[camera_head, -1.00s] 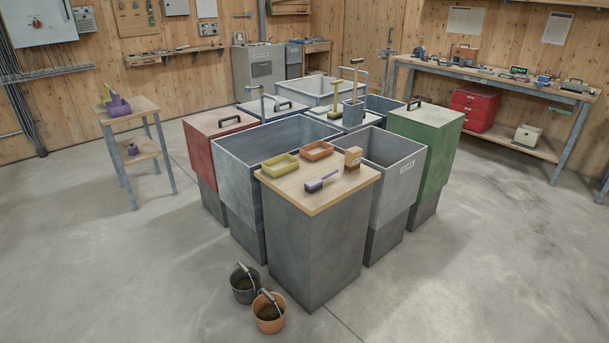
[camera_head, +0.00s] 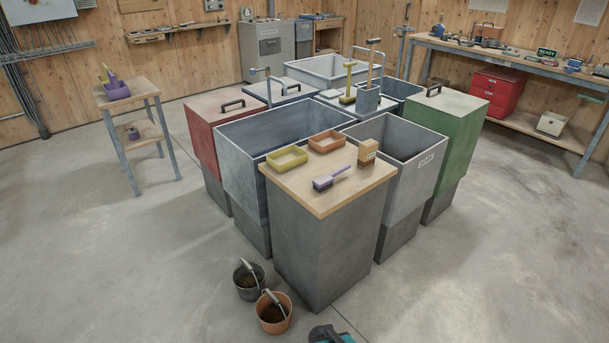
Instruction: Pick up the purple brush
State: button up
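The purple brush (camera_head: 324,183) lies on the wooden top (camera_head: 312,201) of a grey block at the front of the group of bins. Its purple head has dark bristles below, and its pale lilac handle points up and to the right. Nothing covers it.
A yellow tray (camera_head: 287,158), an orange tray (camera_head: 327,141) and a brown-and-tan block (camera_head: 367,154) share the wooden top. A dark bucket (camera_head: 248,281) and an orange bucket (camera_head: 273,314) stand at front left. Floor is clear at right.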

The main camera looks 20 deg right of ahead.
aim_at(325, 181)
jog(key=u, duration=0.5)
jog(key=i, duration=0.65)
jog(key=u, duration=0.55)
jog(key=i, duration=0.55)
jog(key=u, duration=0.25)
